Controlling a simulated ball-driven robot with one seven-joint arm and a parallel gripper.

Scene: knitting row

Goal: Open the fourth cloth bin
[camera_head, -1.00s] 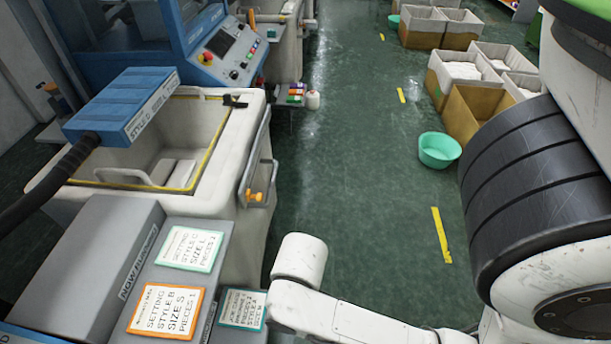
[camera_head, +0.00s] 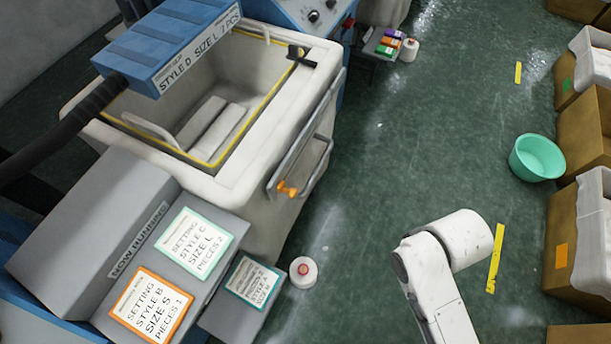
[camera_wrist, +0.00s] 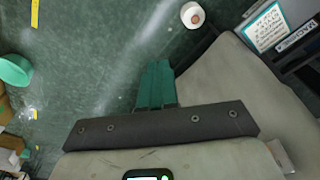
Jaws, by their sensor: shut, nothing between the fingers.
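A pale bin (camera_head: 255,140) with a yellow inner edge stands at the upper left in the head view, with light rolled pieces inside. A metal bar handle (camera_head: 318,150) and an orange knob (camera_head: 287,188) are on its right side. No number shows on it, so I cannot tell if it is the fourth cloth bin. In the wrist view, my gripper (camera_wrist: 156,75) shows its green fingers together, with nothing between them, over the green floor. A grey surface (camera_wrist: 255,85) lies at their right; I cannot tell which part it is. The fingers do not show in the head view.
A blue box labelled style D (camera_head: 175,45) overhangs the bin. Setting cards (camera_head: 197,243) lie on grey boxes in front. A white spool (camera_head: 303,271) stands on the floor nearby. A teal basin (camera_head: 537,157) and brown boxes (camera_head: 590,130) line the right.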

